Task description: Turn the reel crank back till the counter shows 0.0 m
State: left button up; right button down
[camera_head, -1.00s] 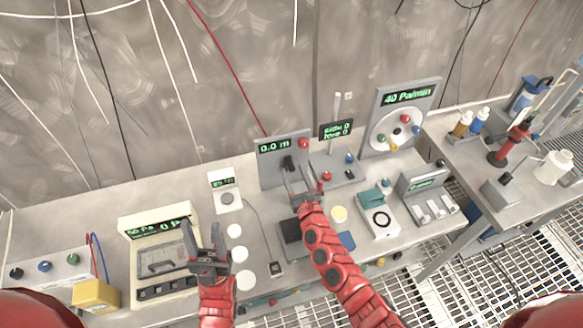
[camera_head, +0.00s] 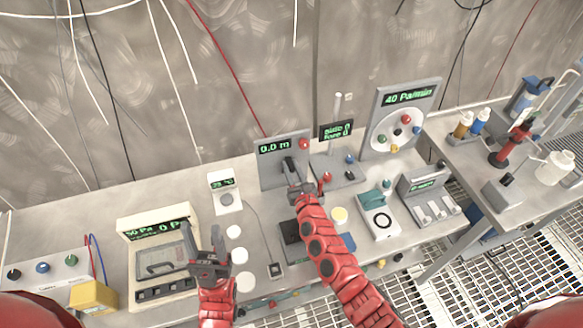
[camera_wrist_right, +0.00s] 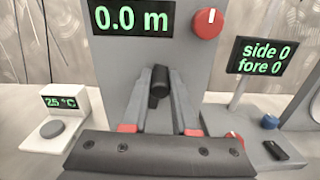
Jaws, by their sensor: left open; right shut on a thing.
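The reel's grey upright panel (camera_head: 268,177) stands on the bench near the middle of the head view. Its counter (camera_head: 274,147) reads 0.0 m, and the same counter (camera_wrist_right: 131,18) reads 0.0 m in the right wrist view. The black reel crank (camera_head: 288,163) sticks out from the panel below the counter. It also shows in the right wrist view (camera_wrist_right: 159,80). My right gripper (camera_head: 291,181) is at the crank, its fingers shut on it from both sides. My left gripper (camera_head: 208,256) is open and empty above the bench front, left of the reel.
A red knob (camera_wrist_right: 208,23) sits beside the counter. To the right stand a small side/fore display (camera_head: 336,131) and a 40 Pa/min dial panel (camera_head: 384,130). A 25 °C box (camera_head: 224,191) and a pressure meter (camera_head: 158,257) stand left.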

jog(key=shift+w+d+f+m+b, duration=0.1)
jog(key=shift+d+f+m+b, duration=0.25)
jog(key=shift+m+b, duration=0.55)
jog(key=shift+w+d+f+m+b, duration=0.15)
jog(key=shift+d+m+b, duration=0.3)
jog(key=shift+m+b, duration=0.5)
jog(key=shift+w+d+f+m+b, duration=0.15)
jog(key=shift+d+m+b, duration=0.25)
jog(key=shift+m+b, duration=0.5)
jog(key=shift+m, duration=0.25)
jog(key=c, duration=0.7)
grip_release()
